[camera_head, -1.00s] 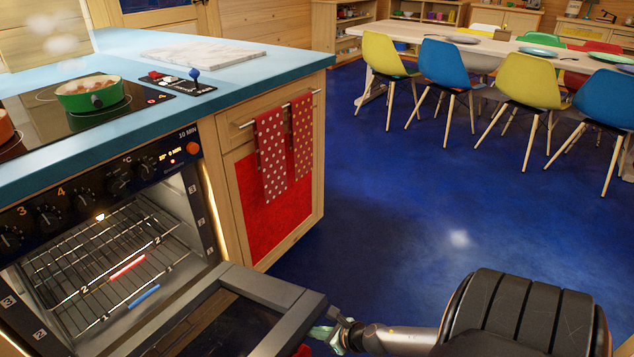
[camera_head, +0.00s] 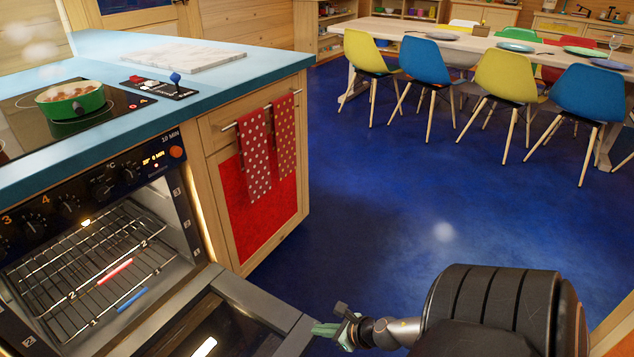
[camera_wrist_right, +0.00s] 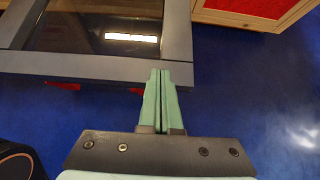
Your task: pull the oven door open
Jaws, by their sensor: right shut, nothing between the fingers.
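The oven door (camera_head: 262,308) hangs folded down and out from the oven (camera_head: 84,185), whose inside and wire racks are open to view. The door has a dark glass pane in a grey frame; its lower left part runs out of the head view. My right gripper (camera_head: 318,328) is at the door's right outer corner. In the right wrist view its green fingers (camera_wrist_right: 161,75) are shut together with nothing between them. Their tips overlap the grey edge of the door (camera_wrist_right: 95,66) there; I cannot tell whether they touch it. My left gripper is not in view.
A counter (camera_head: 262,70) with a green pot (camera_head: 77,105) on its hob stands above the oven. Two spotted red towels (camera_head: 256,160) hang on a rail right of the oven. Blue floor (camera_head: 370,220) is clear between the counter and the chairs (camera_head: 435,72) at the long table.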

